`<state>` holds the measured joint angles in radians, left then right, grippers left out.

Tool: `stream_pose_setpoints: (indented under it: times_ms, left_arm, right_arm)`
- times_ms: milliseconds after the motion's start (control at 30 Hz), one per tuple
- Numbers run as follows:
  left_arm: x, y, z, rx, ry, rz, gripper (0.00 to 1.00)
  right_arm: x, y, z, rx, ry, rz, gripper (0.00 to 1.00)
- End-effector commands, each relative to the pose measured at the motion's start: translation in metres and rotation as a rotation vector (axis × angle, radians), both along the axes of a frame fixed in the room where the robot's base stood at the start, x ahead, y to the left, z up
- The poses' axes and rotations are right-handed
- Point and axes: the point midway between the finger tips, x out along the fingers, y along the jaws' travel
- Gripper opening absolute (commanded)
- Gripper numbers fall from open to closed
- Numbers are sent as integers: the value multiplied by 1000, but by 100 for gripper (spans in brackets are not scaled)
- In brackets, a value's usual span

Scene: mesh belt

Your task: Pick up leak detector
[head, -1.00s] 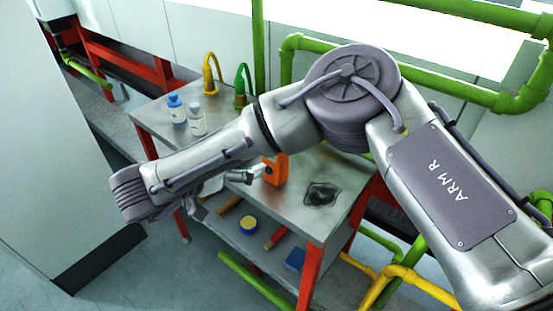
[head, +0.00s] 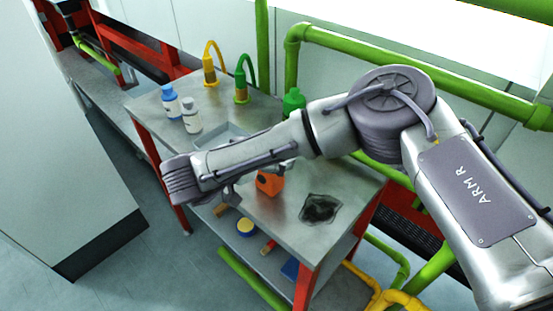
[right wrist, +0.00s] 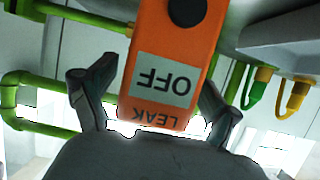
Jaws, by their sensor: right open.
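The leak detector is an orange box (head: 270,183) standing on the metal table, its upper part hidden behind my right arm in the head view. In the right wrist view the leak detector (right wrist: 172,50) is large and close, upside down, with a pale "OFF" label, the word "LEAK" and a dark round spot. My right gripper (right wrist: 155,88) is open, with one finger on each side of the box. A gap shows beside the left finger; contact at the right finger cannot be told. My left gripper is not in view.
A green bottle (head: 293,102) stands behind my arm.

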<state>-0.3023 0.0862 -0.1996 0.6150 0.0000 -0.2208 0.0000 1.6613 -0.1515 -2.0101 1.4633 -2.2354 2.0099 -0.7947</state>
Motion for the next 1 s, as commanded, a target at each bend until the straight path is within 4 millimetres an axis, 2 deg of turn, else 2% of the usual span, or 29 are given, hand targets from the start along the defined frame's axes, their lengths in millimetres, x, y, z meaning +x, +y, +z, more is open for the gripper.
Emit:
stream_pose_setpoints:
  times_ms: [100, 167, 433, 633, 867, 1000]
  left_arm:
    - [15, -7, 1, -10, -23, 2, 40]
    - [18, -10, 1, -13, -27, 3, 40]
    - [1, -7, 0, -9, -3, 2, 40]
    - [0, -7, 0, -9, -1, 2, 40]
    - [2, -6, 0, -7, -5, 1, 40]
    - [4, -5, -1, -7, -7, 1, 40]
  right_arm:
    - [0, 1, 0, 1, -1, 2, 90]
    - [0, 1, 0, 1, -1, 2, 88]
    - [0, 1, 0, 0, 0, 1, 43]
    - [0, 0, 1, 1, -1, 1, 11]
    - [0, 1, 1, 0, 0, 1, 11]
    - [0, 1, 8, 0, -2, 1, 11]
